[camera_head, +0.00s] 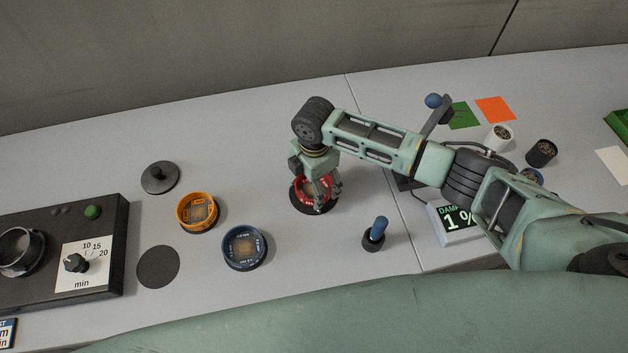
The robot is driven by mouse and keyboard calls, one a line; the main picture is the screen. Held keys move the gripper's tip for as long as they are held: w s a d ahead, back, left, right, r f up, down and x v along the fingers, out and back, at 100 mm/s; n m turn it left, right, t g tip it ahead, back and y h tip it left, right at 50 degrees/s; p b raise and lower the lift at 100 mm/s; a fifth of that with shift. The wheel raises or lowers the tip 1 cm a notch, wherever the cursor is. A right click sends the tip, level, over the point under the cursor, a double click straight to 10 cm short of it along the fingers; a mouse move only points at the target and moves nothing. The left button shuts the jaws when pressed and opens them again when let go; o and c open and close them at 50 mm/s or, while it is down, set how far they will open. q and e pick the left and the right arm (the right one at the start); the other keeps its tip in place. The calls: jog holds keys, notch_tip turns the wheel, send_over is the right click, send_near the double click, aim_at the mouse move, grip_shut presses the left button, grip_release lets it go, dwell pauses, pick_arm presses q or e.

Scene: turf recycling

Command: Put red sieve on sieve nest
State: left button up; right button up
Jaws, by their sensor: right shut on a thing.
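The red sieve (309,190) is near the middle of the table, over a round black spot (299,203). My right gripper (326,196) points down and is shut on it, hiding part of its rim. I cannot tell whether the sieve touches the table. The sieve nest is not clearly identifiable; a dark round cup (20,250) sits on the black machine (105,255) at the left. My left gripper is not in view.
An orange sieve (198,212) and a blue sieve (244,248) stand left of my gripper. A black lid with a knob (160,178) and a bare black disc (158,267) lie nearby. A blue-handled tool (376,232) and a display (456,220) are at right.

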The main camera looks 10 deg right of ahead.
jog(key=o, duration=1.3)
jog(key=shift+r, duration=0.3)
notch_tip(320, 180, up, 11)
jog(key=shift+r, duration=0.15)
